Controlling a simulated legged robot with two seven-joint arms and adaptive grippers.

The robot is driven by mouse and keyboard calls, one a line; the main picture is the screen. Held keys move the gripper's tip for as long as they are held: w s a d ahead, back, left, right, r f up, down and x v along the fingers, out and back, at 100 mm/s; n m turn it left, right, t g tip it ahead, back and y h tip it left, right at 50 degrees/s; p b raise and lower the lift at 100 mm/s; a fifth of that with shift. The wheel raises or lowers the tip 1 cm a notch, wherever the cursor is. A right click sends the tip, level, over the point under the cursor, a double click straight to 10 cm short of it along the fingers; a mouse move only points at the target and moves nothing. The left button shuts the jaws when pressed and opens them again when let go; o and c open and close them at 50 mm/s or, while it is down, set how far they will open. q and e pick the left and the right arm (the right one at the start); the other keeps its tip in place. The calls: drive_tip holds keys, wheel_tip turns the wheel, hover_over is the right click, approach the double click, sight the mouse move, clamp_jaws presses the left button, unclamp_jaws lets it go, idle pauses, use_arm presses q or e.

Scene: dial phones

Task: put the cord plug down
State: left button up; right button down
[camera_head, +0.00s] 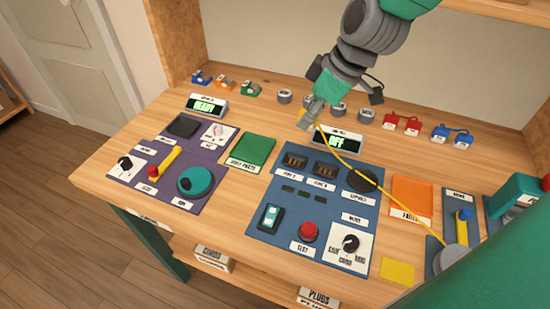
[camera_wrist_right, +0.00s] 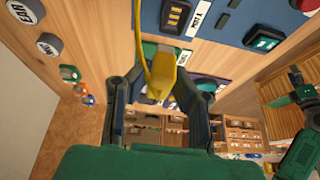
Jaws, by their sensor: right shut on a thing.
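My right gripper (camera_head: 311,112) reaches in from the top of the head view and is shut on the yellow cord plug (camera_wrist_right: 163,75). In the right wrist view the plug lies between its two dark fingers (camera_wrist_right: 156,90). The yellow cord (camera_head: 375,190) runs from the plug across the blue panel to a grey round base (camera_head: 455,256) at the lower right. I cannot tell whether the plug touches the table. A green and dark arm part shows at the right of the wrist view; its jaws are unclear.
The blue panel (camera_head: 283,225) carries switches, a red button (camera_head: 308,231) and a knob. A purple panel (camera_head: 210,155) stands left, with a green pad (camera_head: 251,150) between. Grey round caps and red and blue blocks line the back. An orange pad (camera_head: 411,199) and yellow pad (camera_head: 397,271) lie right.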

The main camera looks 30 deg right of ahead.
sight(315, 128)
wheel_tip(315, 128, down, 3)
drive_tip(key=shift+w+d+f+b, duration=0.1)
drive_tip(key=shift+b, duration=0.3)
drive_tip(key=a+f, duration=0.2)
drive_tip(key=a+f+b, duration=0.1)
drive_tip(key=a, duration=0.1)
drive_tip(key=shift+a+f, duration=0.2)
drive_tip(key=shift+f, duration=0.15)
drive_tip(key=d+f, duration=0.3)
drive_tip(key=shift+d, duration=0.1)
drive_tip(key=shift+d+r, duration=0.1)
drive_tip(key=shift+d, duration=0.05)
drive_tip(key=c, duration=1.4)
unclamp_jaws()
drive_tip(key=shift+c, duration=0.2)
drive_tip(key=shift+a+r, duration=0.2)
drive_tip(key=shift+a, duration=0.8)
drive_tip(key=shift+a+r, duration=0.1)
drive_tip(key=v, duration=0.3)
drive_tip(key=d+p+v, duration=0.1)
drive_tip(key=v, duration=0.3)
drive_tip(key=shift+d, duration=0.3)
drive_tip(key=shift+p+v, duration=0.65)
drive_tip(key=shift+v, duration=1.65)
use_arm(q)
drive_tip(key=shift+a+r, duration=0.1)
drive_tip(key=shift+a, duration=0.5)
use_arm(e)
drive_tip(key=shift+a+r, duration=0.1)
drive_tip(key=shift+a, duration=0.55)
